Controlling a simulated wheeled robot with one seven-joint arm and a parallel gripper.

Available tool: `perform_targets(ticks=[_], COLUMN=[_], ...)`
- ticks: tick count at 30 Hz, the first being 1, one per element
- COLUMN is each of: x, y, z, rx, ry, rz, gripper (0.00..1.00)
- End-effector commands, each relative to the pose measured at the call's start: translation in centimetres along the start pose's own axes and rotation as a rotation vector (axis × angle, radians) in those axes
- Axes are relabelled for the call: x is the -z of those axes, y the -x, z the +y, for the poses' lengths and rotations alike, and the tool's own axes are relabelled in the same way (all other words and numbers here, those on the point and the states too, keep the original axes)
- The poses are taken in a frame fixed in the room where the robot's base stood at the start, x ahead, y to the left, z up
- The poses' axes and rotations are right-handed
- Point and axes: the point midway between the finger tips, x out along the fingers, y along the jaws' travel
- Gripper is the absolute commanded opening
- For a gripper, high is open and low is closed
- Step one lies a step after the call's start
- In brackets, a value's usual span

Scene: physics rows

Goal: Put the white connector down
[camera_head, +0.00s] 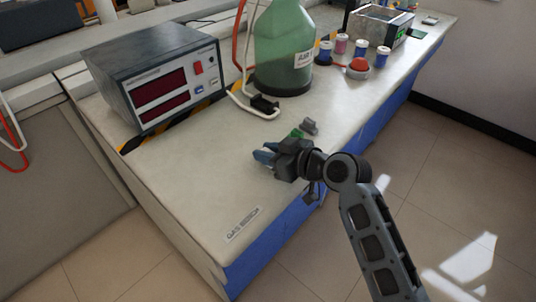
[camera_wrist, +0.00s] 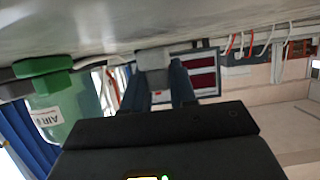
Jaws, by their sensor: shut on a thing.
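My gripper (camera_head: 262,155) is low over the middle of the bench, its blue fingers pointing left. In the wrist view my gripper (camera_wrist: 157,82) is shut on a pale grey-white block, the white connector (camera_wrist: 153,60), held between the fingertips. The connector's edge lies close to the bench surface, which is at the top of that view; I cannot tell if they touch. In the head view I cannot make the connector out at the fingertips. A green connector (camera_head: 297,134) and a grey one (camera_head: 310,126) lie on the bench just behind my gripper.
The bench (camera_head: 190,200) is clear left and in front of my gripper. A dark meter box (camera_head: 155,80) stands at the back left. A large green bottle (camera_head: 283,50) stands behind, with a black clip (camera_head: 264,104) and cables near it. Jars and a red button (camera_head: 358,65) are farther right.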

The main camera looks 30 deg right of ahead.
Motion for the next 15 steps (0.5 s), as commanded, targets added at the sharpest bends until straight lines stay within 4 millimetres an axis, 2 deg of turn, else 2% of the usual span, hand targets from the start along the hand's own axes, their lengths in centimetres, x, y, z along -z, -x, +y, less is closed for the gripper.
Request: perform_targets(ticks=[3,13,14,15], x=[-1.10,-1.41,-1.38,-1.28], y=[-0.42,-0.57,-0.56,-0.52], z=[0.01,0.02,0.02,0.02], rx=[0.000,0.000,-0.001,-0.001], ry=[-0.001,0.000,0.000,0.000], rz=[-0.001,0.001,0.001,0.001], gripper=[0.00,0.00,0.27,0.31])
